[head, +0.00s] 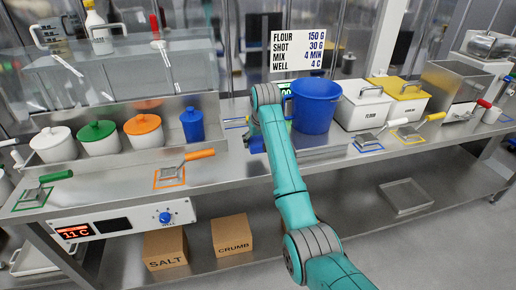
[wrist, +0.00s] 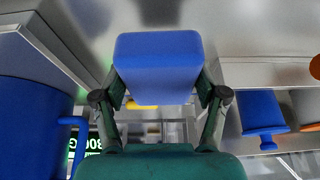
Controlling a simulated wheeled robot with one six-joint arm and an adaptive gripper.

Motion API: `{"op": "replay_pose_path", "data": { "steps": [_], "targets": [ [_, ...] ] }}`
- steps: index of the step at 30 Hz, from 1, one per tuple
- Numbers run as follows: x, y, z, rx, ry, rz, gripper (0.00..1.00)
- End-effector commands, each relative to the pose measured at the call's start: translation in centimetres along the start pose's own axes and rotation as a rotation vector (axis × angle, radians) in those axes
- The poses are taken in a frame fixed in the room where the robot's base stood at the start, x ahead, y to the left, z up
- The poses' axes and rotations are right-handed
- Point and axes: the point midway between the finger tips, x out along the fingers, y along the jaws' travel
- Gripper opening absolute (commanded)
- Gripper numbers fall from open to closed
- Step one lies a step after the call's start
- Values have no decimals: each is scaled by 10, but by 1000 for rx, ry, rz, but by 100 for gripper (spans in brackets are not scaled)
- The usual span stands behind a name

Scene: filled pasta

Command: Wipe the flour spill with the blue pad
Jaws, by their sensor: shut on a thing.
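The blue pad (wrist: 158,62) is a rounded block between the fingers of my gripper (wrist: 160,92) in the wrist view. My gripper is shut on its two sides. In the head view a bit of the pad (head: 255,145) shows left of my teal arm, over the steel counter (head: 225,160) and left of the large blue jug (head: 316,108). My arm hides most of the gripper there. I cannot tell whether the pad touches the counter. I cannot make out the flour spill in either view; the pad or arm may cover it.
A tray with lidded white pots (head: 98,140) and a blue canister (head: 192,126) stands to the left. White FLOUR (head: 366,105) and yellow-lidded (head: 400,98) bins stand right of the jug. An orange-handled scoop (head: 185,160) lies on the front left counter.

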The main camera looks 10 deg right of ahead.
Motion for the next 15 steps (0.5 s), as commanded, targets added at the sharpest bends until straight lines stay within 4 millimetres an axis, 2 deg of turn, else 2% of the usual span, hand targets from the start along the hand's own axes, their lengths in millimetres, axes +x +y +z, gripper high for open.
{"op": "replay_pose_path", "data": {
  "steps": [7,15],
  "targets": [
    [-19,0,-12,0,2,0,39],
    [-22,0,-13,0,0,0,39]
  ]
}}
